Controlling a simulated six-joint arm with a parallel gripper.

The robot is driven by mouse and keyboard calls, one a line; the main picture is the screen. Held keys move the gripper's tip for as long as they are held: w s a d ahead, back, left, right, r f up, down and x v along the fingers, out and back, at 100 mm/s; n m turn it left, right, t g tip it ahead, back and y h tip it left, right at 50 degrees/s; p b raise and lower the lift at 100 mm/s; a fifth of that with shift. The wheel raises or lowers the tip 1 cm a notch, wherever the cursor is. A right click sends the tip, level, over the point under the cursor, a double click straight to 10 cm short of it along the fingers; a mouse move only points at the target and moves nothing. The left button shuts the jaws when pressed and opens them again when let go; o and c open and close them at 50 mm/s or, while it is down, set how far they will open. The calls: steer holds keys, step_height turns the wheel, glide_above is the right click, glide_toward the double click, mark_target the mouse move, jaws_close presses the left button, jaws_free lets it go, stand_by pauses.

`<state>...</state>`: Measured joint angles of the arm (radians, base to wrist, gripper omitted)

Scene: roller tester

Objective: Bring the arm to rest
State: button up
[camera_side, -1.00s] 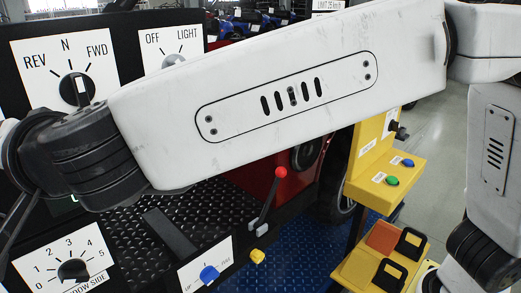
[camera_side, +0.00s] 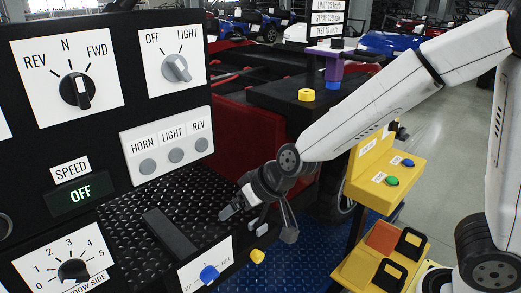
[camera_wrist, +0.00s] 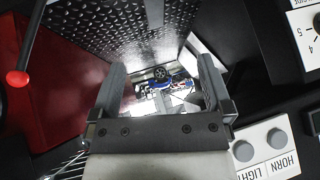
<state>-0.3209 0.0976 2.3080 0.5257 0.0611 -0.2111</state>
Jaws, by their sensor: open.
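My gripper (camera_side: 232,212) hangs over the black tread-plate floor of the console, below the button plate and left of the yellow stand. Its two dark fingers also show in the wrist view (camera_wrist: 160,90), apart with nothing between them. My arm reaches in from the right, in front of the red frame. In the wrist view a lever with a red knob (camera_wrist: 17,78) stands at the left, clear of the fingers. In the side view that knob is hidden behind my arm.
The black panel carries a REV-N-FWD knob (camera_side: 76,90), an OFF-LIGHT knob (camera_side: 176,68), a button plate (camera_side: 168,146), a SPEED display (camera_side: 80,195) reading OFF and a numbered dial (camera_side: 73,270). A yellow stand (camera_side: 371,187) with green and blue buttons is at the right.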

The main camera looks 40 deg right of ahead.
steer(key=s+d+f+g+h, duration=0.2)
steer(key=s+d+f+g, duration=0.2)
steer(key=s+d, duration=0.7)
step_height(320, 180, down, 3)
steer(key=d, duration=0.3)
steer(key=shift+s+r+g+h, duration=0.15)
steer(key=shift+s+g+h, duration=0.15)
steer(key=shift+s+h, duration=0.1)
steer(key=shift+a, duration=0.1)
